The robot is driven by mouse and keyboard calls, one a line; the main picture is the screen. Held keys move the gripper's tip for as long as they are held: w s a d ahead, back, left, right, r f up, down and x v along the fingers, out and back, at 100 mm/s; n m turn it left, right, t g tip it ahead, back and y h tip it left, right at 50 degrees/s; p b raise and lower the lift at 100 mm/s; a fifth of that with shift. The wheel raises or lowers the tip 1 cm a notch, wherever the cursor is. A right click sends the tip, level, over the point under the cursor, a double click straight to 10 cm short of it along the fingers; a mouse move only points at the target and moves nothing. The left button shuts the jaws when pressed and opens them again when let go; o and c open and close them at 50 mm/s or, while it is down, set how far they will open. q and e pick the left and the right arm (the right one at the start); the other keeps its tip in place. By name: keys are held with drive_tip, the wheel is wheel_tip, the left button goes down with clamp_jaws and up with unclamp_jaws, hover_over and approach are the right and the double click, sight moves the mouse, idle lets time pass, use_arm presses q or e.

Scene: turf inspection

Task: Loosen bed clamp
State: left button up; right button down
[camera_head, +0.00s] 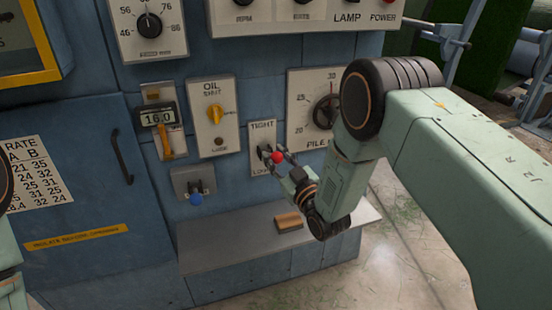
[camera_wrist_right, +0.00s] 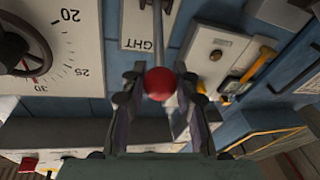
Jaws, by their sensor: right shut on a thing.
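The bed clamp is a lever with a red ball knob (camera_head: 277,157) on a pale plate (camera_head: 263,133) marked TIGHT at the top, with a partly covered word at the bottom. My right gripper (camera_head: 285,162) reaches it from the right and is shut on the red knob. In the right wrist view the red knob (camera_wrist_right: 159,83) sits between the two fingers of my gripper (camera_wrist_right: 160,95), with the lever's rod running up to the plate. My left gripper is out of sight; only a bit of my left arm shows at the left edge.
The OIL plate with a yellow knob (camera_head: 215,114) and a gauge reading 16.0 (camera_head: 157,118) are left of the clamp. A PILE dial (camera_head: 326,111) is right of it. A blue-knobbed lever (camera_head: 196,199) is lower left. A wooden block (camera_head: 289,222) lies on the grey shelf (camera_head: 235,243) below.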

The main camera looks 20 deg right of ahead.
wheel_tip(320, 180, down, 12)
drive_tip(key=t+y+b, duration=0.1)
drive_tip(key=t+b, duration=0.1)
drive_tip(key=b, duration=1.1)
drive_tip(key=shift+w+a+f+n+t, duration=0.2)
drive_tip(key=shift+f+n+t, duration=0.1)
drive_tip(key=shift+n, duration=0.1)
drive_tip(key=shift+r, duration=0.1)
drive_tip(key=c, duration=1.1)
unclamp_jaws()
drive_tip(key=shift+w, duration=0.1)
drive_tip(key=shift+o, duration=0.5)
drive_tip(key=shift+d+r, duration=0.15)
drive_tip(key=shift+r, duration=0.05)
